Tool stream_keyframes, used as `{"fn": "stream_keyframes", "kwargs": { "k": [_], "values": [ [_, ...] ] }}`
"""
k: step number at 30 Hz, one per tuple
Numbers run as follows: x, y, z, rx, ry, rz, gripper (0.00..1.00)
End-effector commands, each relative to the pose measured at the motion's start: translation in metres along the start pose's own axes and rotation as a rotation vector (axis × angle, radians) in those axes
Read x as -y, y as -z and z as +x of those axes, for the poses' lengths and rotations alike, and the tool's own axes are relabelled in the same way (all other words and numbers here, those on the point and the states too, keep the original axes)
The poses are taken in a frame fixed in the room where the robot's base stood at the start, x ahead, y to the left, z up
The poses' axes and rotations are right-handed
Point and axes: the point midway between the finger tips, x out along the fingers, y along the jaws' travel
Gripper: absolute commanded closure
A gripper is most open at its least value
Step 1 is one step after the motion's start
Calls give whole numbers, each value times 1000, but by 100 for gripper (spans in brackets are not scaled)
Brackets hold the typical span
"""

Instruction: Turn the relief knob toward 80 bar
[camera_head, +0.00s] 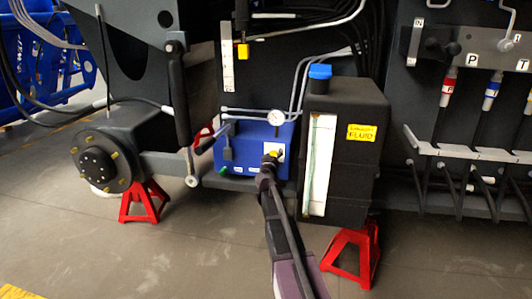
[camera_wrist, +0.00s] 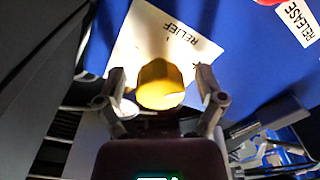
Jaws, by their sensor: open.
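The yellow relief knob (camera_wrist: 160,86) sits on a white plate labelled RELIEF (camera_wrist: 187,48) in the wrist view. My gripper (camera_wrist: 163,84) is open, with one finger on each side of the knob. Small gaps seem to show between fingers and knob; I cannot tell whether either touches. In the head view my gripper (camera_head: 268,166) reaches the front of the blue hydraulic unit (camera_head: 228,158), and a bit of yellow knob (camera_head: 273,154) shows at its tip. A round pressure gauge (camera_head: 277,117) stands on top of the unit; its reading is too small to tell.
A black fluid tank (camera_head: 350,160) with a blue cap (camera_head: 320,72) stands close right of my arm. Red jack stands (camera_head: 352,253) support the chassis. A RELEASE label (camera_wrist: 299,20) shows at the wrist view's upper right. Open floor lies in front.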

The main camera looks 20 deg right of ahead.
Motion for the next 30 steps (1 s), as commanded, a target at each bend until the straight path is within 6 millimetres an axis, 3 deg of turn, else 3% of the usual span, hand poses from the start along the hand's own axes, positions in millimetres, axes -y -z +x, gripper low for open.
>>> {"fn": "stream_keyframes", "kwargs": {
  "k": [30],
  "values": [
    [-1,0,-144,0,0,7,12]
  ]
}}
